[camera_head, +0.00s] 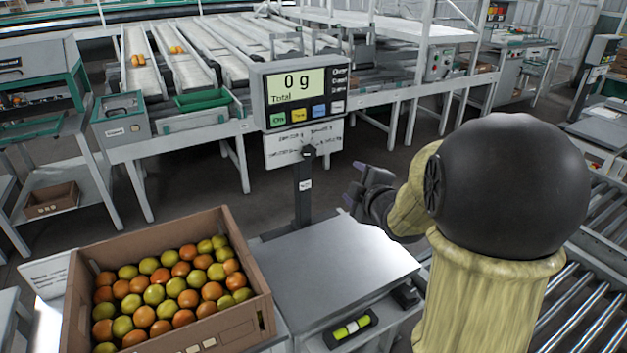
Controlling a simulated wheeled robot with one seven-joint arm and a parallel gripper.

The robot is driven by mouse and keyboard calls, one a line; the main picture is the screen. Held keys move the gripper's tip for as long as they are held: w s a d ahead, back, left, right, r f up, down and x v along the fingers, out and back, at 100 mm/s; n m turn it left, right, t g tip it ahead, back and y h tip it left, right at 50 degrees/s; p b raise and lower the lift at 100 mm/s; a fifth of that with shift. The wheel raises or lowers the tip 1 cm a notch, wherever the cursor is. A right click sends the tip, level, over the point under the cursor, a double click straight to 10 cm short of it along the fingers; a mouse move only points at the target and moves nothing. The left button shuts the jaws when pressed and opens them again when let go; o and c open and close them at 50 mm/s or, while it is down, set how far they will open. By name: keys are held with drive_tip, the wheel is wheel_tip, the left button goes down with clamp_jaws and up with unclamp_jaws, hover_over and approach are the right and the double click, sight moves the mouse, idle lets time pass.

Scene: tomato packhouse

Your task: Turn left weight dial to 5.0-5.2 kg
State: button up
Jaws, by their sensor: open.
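The scale's display unit (298,90) stands on a post behind the steel weighing plate (335,262) and reads "0 g Total". Coloured buttons line its lower edge. A white label panel (284,149) with small print hangs below the display. A small dark knob-like part (308,152) sits at the panel's lower right, by the post top. No part is clearly identifiable as the left weight dial, and no pointer setting is readable. My gripper (351,187) is open and empty, right of the post and above the plate's far edge, its fingers pointing left, apart from the display and panel.
A brown box (250,320) of red and green tomatoes stands left of the plate. A spirit level (351,328) lies in front of it. Roller conveyors (580,310) run at right. Sorting lanes (205,70) stand behind. The weighing plate is bare.

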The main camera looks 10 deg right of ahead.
sight(311, 154)
drive_tip(key=f+n+y+b, duration=0.1)
drive_tip(key=n+b, duration=0.1)
drive_tip(key=w+n+t+y+b, duration=0.1)
drive_tip(key=n+b, duration=0.1)
drive_tip(key=f+n+t+y+b, duration=0.1)
drive_tip(key=n+y+b, duration=0.1)
drive_tip(key=shift+w+a+f+n, duration=0.3)
drive_tip(key=shift+a+n, duration=0.1)
drive_tip(key=shift+w, duration=0.1)
drive_tip(key=x, duration=1.7)
drive_tip(key=shift+w+r, duration=0.15)
drive_tip(key=shift+c, duration=0.4)
drive_tip(key=c, duration=0.9)
drive_tip(key=shift+o, duration=0.2)
